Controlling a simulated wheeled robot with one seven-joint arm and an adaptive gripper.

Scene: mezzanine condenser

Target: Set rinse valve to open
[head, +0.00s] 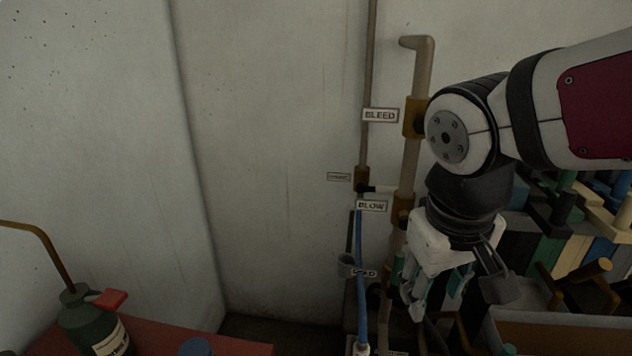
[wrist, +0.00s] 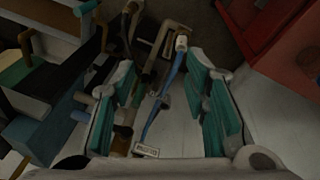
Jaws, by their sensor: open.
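No label reading "rinse" is legible, so I cannot tell which valve is the rinse valve. In the head view, pipes on the wall carry plates reading BLEED (head: 380,115) and BLOW (head: 372,206). A lower plate (head: 364,273) is partly hidden, and a small plate (head: 339,177) is too small to read. My gripper (head: 437,296) is open, pointing down in front of the lower pipes and hiding part of them. In the wrist view, its teal-padded fingers (wrist: 162,80) stand apart, with pipes, a blue hose (wrist: 165,95) and a plate (wrist: 146,151) visible between them.
A red surface (head: 150,340) at the lower left holds a dark green oil can (head: 85,322) with a long spout. A bin (head: 560,335) and stacked coloured pieces (head: 545,235) crowd the right. The bare wall (head: 270,150) left of the pipes is clear.

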